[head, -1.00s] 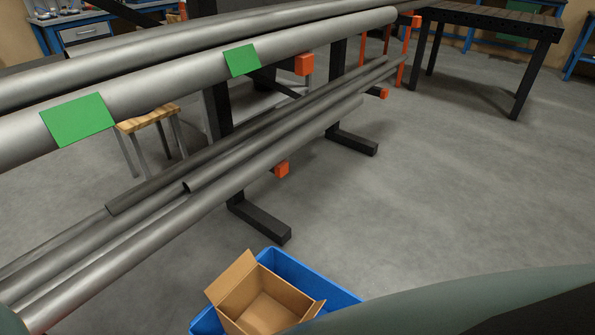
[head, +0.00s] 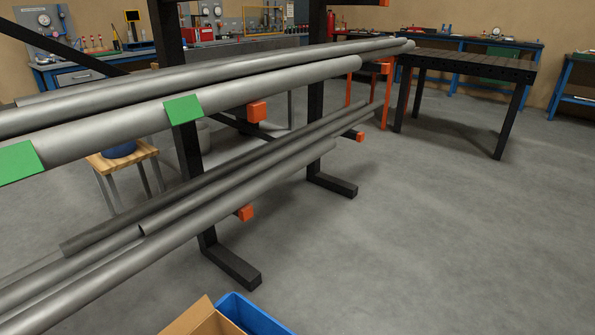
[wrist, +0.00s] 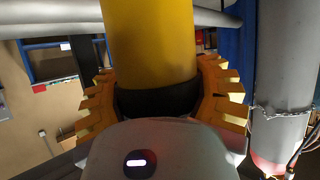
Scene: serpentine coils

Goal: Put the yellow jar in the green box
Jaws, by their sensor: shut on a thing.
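In the wrist view a large yellow cylinder, the yellow jar (wrist: 150,40), stands between the orange toothed fingers of my gripper (wrist: 158,95). The fingers are shut on it from both sides. A dark band shows at its lower end, close to my gripper's palm. Neither my gripper nor the jar shows in the head view. I see no green box in these frames. The boxes at the bottom of the head view are a cardboard box (head: 203,320) and a blue bin (head: 250,318), both cut off by the frame edge.
A rack of long grey pipes (head: 200,98) with green tags (head: 183,109) crosses the left and middle. Its black feet (head: 232,267) stick out on the floor. A wooden stool (head: 125,156) stands behind it. A dark table (head: 475,66) is at the back right. The floor at right is open.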

